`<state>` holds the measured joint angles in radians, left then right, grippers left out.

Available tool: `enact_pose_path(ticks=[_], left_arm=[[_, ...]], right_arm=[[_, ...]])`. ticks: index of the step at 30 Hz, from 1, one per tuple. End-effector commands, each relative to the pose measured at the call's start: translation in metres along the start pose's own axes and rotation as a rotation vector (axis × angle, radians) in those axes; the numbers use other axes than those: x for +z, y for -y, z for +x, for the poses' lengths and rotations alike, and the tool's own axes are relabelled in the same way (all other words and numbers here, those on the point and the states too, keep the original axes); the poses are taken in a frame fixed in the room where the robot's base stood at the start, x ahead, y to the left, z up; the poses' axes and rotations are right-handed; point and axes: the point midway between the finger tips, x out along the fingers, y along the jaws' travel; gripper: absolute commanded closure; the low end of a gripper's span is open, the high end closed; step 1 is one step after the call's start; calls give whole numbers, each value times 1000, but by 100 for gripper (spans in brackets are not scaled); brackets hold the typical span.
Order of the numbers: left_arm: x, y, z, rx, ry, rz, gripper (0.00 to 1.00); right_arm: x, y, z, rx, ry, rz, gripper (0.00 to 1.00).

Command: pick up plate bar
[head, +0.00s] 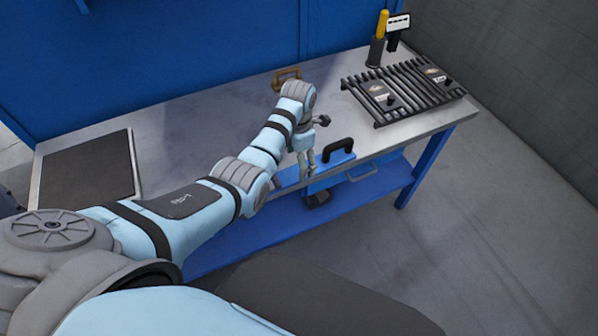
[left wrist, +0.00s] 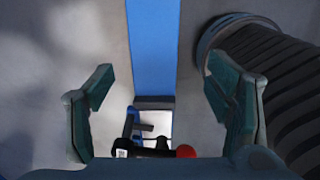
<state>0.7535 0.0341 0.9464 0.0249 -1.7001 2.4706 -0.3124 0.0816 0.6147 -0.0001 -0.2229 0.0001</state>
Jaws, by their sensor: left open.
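My left gripper (head: 308,172) points down at the front edge of the workbench, left of a black handle (head: 338,150). I cannot tell for certain which thing is the plate bar. A rack of several dark parallel bars (head: 408,84) lies on the right of the bench, well away from the gripper. In the left wrist view a red-ended dark item (left wrist: 186,151) shows low between the fingers, partly hidden. My right gripper is not in view.
The grey bench (head: 205,115) has a dark mat (head: 88,170) at left and a brown handle (head: 287,75) at the back. A yellow-handled tool (head: 380,35) stands at back right. A blue shelf (head: 375,185) lies below. The bench between mat and arm is clear.

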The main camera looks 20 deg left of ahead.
Motion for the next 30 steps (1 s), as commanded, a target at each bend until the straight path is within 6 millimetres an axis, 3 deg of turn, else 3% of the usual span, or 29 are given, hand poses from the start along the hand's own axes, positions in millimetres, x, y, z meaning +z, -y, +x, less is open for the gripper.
enact_pose_path(ticks=[7,14,27,28,30], left_arm=[[0,-2,47,-2,-2,3,27],[1,-2,49,0,0,4,27],[2,-2,49,-1,1,4,96],[2,-2,49,-1,1,4,100],[2,-2,49,-1,1,4,100]], right_arm=[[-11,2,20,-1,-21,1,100],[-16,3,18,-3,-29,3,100],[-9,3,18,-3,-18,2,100],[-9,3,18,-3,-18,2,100],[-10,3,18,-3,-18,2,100]])
